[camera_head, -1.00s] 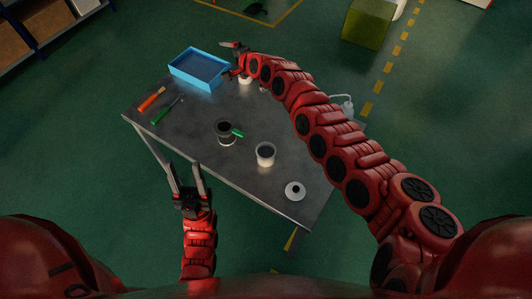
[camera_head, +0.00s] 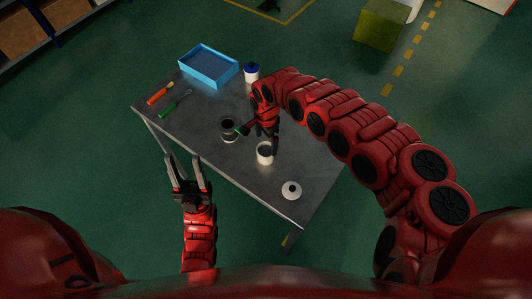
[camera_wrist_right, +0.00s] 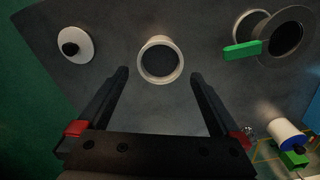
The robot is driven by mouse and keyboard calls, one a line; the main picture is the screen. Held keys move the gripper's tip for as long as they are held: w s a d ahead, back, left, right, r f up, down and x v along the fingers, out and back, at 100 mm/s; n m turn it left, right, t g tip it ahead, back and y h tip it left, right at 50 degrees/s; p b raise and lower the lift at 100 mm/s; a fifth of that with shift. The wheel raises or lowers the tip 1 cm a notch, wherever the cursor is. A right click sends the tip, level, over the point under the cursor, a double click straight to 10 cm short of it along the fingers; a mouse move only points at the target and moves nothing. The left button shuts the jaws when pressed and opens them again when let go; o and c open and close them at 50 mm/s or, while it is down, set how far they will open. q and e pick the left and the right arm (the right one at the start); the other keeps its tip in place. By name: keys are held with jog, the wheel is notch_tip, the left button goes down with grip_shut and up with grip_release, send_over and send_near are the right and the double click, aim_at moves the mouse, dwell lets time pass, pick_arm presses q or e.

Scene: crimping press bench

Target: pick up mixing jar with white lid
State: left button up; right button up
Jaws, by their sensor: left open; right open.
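An open white jar (camera_head: 265,154) with a dark inside stands upright on the table; it also shows in the right wrist view (camera_wrist_right: 142,62). A white round lid with a dark knob (camera_head: 291,191) lies to its right near the table's front edge, apart from the jar; no jar body shows under this lid (camera_wrist_right: 84,38). My right gripper (camera_head: 259,143) is open, close behind and above the open jar. In the right wrist view the jar appears just beyond the gap between the fingertips (camera_wrist_right: 159,76). My left gripper (camera_head: 186,158) is open and empty off the table's front left edge.
A dark pot with a green handle (camera_head: 228,131) stands left of the jar, close to my right gripper. A blue-lidded white jar (camera_head: 251,73) and a blue tray (camera_head: 208,68) stand at the back. Orange (camera_head: 159,94) and green (camera_head: 175,105) tools lie left. The front left tabletop is clear.

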aim_at(266, 153)
notch_tip(266, 153, down, 3)
jog(key=shift+f, duration=0.2)
notch_tip(266, 153, down, 4)
jog(key=shift+s+f, duration=0.1)
jog(key=shift+f, duration=0.55)
jog(key=shift+c, duration=0.2)
jog(key=c, duration=1.5)
jog(key=shift+r, duration=0.15)
